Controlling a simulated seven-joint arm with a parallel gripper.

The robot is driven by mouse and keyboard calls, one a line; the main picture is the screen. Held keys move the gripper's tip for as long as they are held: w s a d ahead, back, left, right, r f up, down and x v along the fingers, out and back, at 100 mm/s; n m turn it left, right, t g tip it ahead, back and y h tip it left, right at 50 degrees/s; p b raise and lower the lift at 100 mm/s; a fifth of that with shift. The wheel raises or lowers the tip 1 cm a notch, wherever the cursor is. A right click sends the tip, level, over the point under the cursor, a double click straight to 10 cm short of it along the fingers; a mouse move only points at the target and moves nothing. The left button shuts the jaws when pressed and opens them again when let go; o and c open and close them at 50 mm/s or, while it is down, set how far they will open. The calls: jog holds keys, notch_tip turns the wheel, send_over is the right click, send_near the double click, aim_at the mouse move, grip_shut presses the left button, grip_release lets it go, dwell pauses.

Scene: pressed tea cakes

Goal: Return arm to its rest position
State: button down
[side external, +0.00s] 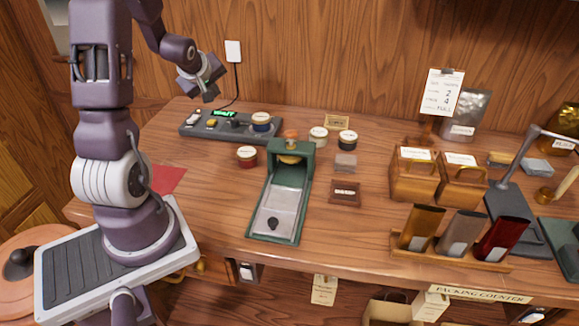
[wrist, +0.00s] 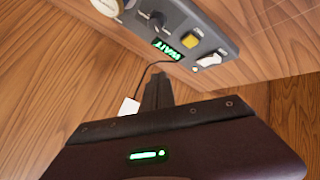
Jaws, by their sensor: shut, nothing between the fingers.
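My gripper (side external: 208,97) is shut and empty. In the side external view it hangs in the air at the upper left, above the grey control panel (side external: 188,127) at the back left of the wooden counter. In the wrist view the dark gripper (wrist: 157,85) points toward the wood, and its body fills the lower part. The control panel also shows along the top of the wrist view (wrist: 215,42), with a green display reading "WAIT", a yellow button and a white switch. The gripper appears apart from the panel.
A green press (side external: 252,222) stands mid-counter. Wooden boxes (side external: 411,180) and a rack of pouches (side external: 450,257) are at the right. A white wall outlet (side external: 233,50) with a cord is behind the panel.

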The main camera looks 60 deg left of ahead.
jog(key=d+r+m+h, duration=0.1)
jog(key=d+r+m, duration=0.25)
jog(key=d, duration=0.45)
jog(key=d+r+m+t+h, duration=0.1)
jog(key=d+r+m, duration=0.25)
jog(key=d, duration=0.35)
jog(key=d+r+m+h, duration=0.15)
jog(key=d+r, duration=0.25)
jog(key=d, duration=0.4)
jog(key=s+d+r+m+h, duration=0.1)
jog(key=s+d+m+h, duration=0.2)
jog(key=s+d+m, duration=0.7)
jog(key=s+d, duration=0.3)
jog(key=d, duration=0.2)
jog(key=shift+s+d+g+h, duration=0.15)
jog(key=shift+d+g+h, duration=0.15)
jog(key=shift+d+h, duration=0.1)
